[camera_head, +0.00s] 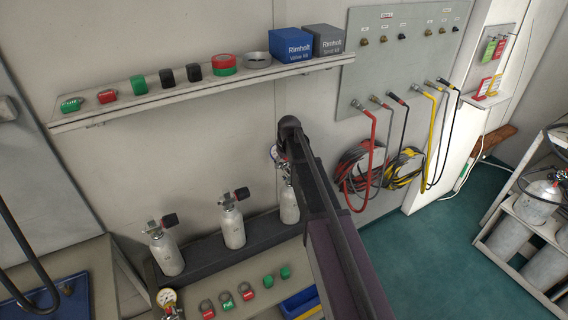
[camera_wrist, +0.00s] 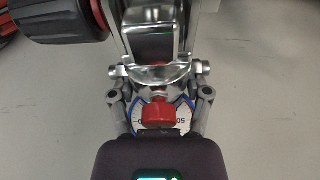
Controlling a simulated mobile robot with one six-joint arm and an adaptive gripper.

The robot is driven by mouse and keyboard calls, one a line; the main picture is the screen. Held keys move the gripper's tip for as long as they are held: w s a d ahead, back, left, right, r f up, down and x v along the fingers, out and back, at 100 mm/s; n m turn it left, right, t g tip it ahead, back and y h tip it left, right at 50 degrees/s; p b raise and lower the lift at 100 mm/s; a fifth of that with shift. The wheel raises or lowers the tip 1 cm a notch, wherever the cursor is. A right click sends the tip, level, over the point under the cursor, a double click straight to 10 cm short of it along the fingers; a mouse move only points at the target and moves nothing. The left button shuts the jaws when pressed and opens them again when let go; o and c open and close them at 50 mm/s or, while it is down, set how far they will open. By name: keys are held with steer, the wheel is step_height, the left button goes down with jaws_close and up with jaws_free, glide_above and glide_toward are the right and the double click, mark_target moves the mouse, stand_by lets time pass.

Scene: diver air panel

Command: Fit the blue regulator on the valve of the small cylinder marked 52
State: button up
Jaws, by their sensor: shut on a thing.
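My gripper (camera_wrist: 158,78) is shut on the blue regulator (camera_wrist: 178,103), which has a chrome body, a red knob and a blue-rimmed dial. In the head view the regulator's dial (camera_head: 274,152) shows beside the end of my arm, above a small silver cylinder (camera_head: 289,206) in the rack. In the wrist view a black handwheel with a red ring (camera_wrist: 64,20) is close beside the chrome body. I cannot tell whether the regulator is seated on the valve. No number 52 is legible.
Two more small cylinders with black-and-red handwheels, the middle one (camera_head: 233,228) and the left one (camera_head: 165,250), stand in the dark rack. Another gauge (camera_head: 167,298) is at lower left. A wall shelf (camera_head: 200,88) and a panel with hoses (camera_head: 400,60) are behind.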

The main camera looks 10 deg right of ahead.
steer(key=o, duration=1.4)
steer(key=shift+r, duration=0.1)
